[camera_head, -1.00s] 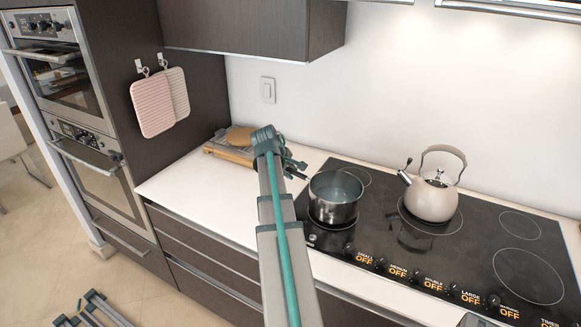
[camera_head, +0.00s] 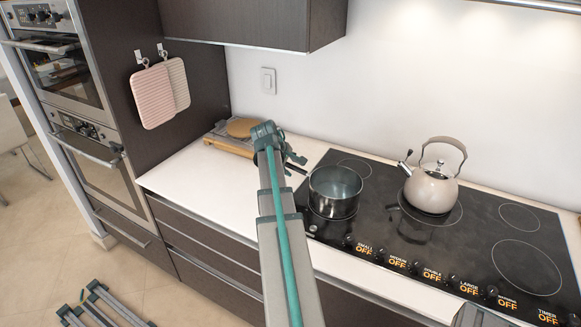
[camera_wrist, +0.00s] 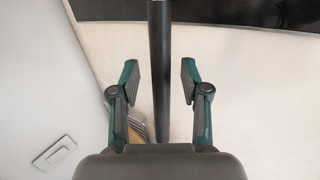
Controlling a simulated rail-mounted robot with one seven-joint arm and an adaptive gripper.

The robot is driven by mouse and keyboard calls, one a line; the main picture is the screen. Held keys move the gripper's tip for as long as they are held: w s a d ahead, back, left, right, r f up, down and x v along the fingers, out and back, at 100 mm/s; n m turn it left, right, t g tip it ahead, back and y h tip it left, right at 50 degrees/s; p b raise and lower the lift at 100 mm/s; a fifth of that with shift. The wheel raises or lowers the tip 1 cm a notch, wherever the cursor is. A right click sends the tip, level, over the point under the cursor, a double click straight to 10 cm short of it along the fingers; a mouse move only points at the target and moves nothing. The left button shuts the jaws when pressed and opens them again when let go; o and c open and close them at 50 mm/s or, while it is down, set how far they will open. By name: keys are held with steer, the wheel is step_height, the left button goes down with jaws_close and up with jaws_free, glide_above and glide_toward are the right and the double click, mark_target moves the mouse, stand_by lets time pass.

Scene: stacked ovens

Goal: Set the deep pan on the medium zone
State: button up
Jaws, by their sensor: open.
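The deep pan (camera_head: 335,198), a dark steel pot holding something clear, stands upright on the front-left zone of the black cooktop (camera_head: 470,225). Its black handle (camera_head: 296,169) points left over the counter, toward my gripper (camera_head: 294,158). In the wrist view the handle (camera_wrist: 160,45) runs between the two open fingers of my gripper (camera_wrist: 160,82), with a gap on each side. My arm hides part of the gripper in the head view. The zone labels along the front edge read OFF; which ring is the medium zone is not certain.
A beige kettle (camera_head: 431,188) stands on the ring right of the pan. Empty rings lie behind the pan (camera_head: 354,168) and at the right (camera_head: 527,267). A wooden board stack (camera_head: 228,143) is left of my gripper. White counter (camera_head: 190,175) is clear.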

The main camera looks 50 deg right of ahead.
steer(key=b+v, duration=0.2)
steer(key=v, duration=0.9)
steer(key=shift+r, duration=0.25)
steer(key=shift+a, duration=0.1)
